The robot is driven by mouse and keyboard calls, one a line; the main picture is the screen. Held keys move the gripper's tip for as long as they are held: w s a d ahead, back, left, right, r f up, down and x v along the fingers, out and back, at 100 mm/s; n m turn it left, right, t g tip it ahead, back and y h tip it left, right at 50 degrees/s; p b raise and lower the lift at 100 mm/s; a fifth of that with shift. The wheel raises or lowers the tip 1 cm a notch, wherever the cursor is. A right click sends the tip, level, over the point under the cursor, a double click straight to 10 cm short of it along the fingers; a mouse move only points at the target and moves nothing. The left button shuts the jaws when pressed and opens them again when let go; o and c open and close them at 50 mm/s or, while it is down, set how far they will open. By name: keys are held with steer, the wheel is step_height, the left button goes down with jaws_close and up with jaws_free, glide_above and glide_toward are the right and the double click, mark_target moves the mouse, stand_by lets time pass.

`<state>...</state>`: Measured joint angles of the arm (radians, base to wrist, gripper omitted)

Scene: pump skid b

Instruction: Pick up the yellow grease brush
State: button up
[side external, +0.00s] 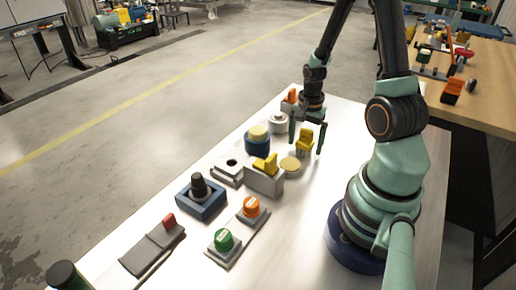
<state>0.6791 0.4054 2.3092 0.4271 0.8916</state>
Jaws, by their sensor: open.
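My gripper (307,139) points down over the far part of the white table, its two green fingers apart. A small upright yellow piece (304,141) shows between or just behind the fingers; I cannot tell whether they touch it. Another yellow piece (265,163) sits on a light grey block (264,182), nearer the camera and left of my gripper. Both are too small to tell which one is the grease brush, and no bristles can be made out.
A flat pale yellow disc (290,164) lies beside the block. Orange (251,207) and green (223,240) buttons and a black knob (198,187) are nearer.

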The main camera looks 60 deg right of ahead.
steer(key=c, duration=1.5)
steer(key=shift+o, duration=0.2)
steer(key=shift+r, duration=0.2)
step_height(320, 180, up, 20)
steer(key=shift+f, duration=0.15)
